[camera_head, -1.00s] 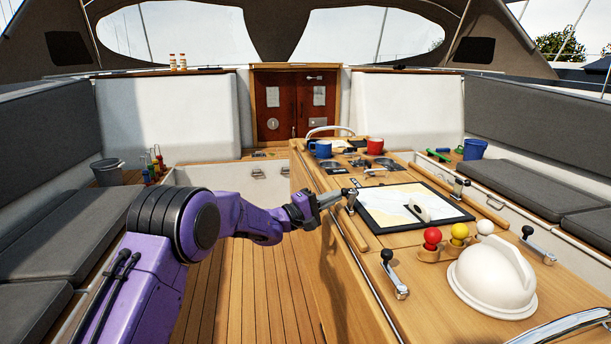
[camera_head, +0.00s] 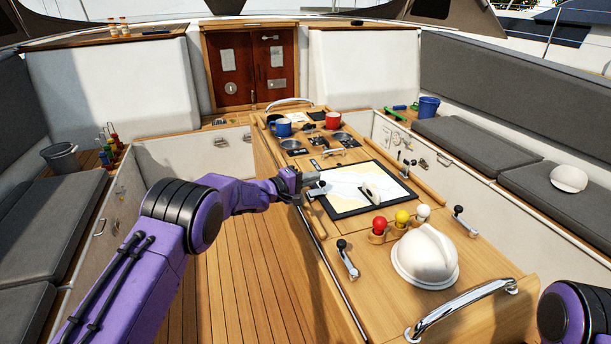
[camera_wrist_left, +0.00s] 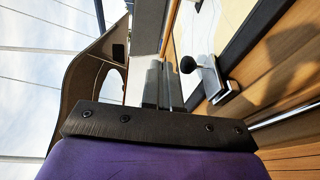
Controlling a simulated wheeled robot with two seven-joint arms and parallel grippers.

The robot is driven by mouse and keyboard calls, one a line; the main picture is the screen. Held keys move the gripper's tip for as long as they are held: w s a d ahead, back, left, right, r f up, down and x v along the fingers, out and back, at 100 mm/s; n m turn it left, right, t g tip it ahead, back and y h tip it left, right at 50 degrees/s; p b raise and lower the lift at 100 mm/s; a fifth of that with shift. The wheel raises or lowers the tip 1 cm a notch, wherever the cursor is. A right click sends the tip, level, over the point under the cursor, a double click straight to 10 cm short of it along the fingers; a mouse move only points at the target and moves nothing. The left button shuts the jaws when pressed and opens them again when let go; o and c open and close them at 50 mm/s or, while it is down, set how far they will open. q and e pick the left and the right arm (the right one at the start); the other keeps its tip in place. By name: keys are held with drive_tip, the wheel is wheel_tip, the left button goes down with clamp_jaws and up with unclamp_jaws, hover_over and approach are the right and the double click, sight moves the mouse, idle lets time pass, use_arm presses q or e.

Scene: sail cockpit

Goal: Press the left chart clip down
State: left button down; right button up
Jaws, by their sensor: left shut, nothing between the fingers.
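The chart (camera_head: 345,184) lies in a black frame on the wooden cockpit table. My left gripper (camera_head: 320,188) is at the chart's left edge, by the left chart clip. In the left wrist view the left chart clip (camera_wrist_left: 211,78) is a metal piece with a black ball knob. It lies just right of my shut, empty left fingers (camera_wrist_left: 163,82); I cannot tell whether they touch it. Whether the clip is fully down is unclear. The right chart clip (camera_head: 405,168) stands at the chart's far right edge. My right gripper is out of view.
A blue mug (camera_head: 281,127) and a red mug (camera_head: 333,121) stand at the table's far end. Red, yellow and white knobs (camera_head: 402,217), a black-knobbed lever (camera_head: 348,259) and a white dome (camera_head: 427,258) are nearer. A chrome rail (camera_head: 462,308) edges the front. The floor at left is clear.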

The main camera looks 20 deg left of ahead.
sight(320, 193)
use_arm(q)
drive_tip(key=shift+w+d+f, duration=0.2)
drive_tip(key=shift+w+d, duration=0.25)
drive_tip(key=shift+d, duration=0.1)
drive_tip(key=shift+w+d+f, duration=0.15)
drive_tip(key=shift+w+d, duration=0.25)
drive_tip(key=shift+d, duration=0.15)
drive_tip(key=shift+d, duration=0.1)
drive_tip(key=s+a+r+p, duration=0.2)
drive_tip(key=s+r, duration=0.5)
drive_tip(key=r, duration=0.5)
drive_tip(key=shift+a, duration=0.2)
drive_tip(key=shift+f, duration=0.1)
